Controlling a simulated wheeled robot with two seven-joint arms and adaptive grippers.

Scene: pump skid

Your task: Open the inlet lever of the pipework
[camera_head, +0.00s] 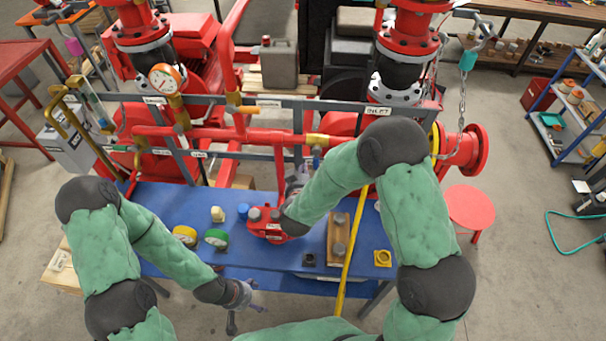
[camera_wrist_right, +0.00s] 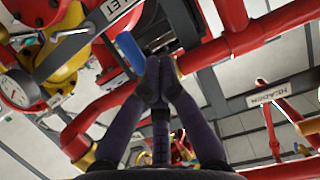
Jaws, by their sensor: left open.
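The blue lever (camera_wrist_right: 130,52) shows in the right wrist view, just left of my right fingertips. A blue piece that looks like the same lever (camera_head: 316,161) hangs below a brass fitting (camera_head: 317,140) in the head view. The INLET sign (camera_head: 378,111) is on the grey rail above right. My right gripper (camera_wrist_right: 155,72) has its fingertips together beside the lever; I cannot tell whether they touch it. In the head view the right gripper (camera_head: 298,180) is partly hidden by its arm. My left gripper (camera_head: 238,308) is open and empty near the blue bench's front edge.
Red pipes and grey rails crowd the right gripper. A chain (camera_head: 462,105) hangs at right.

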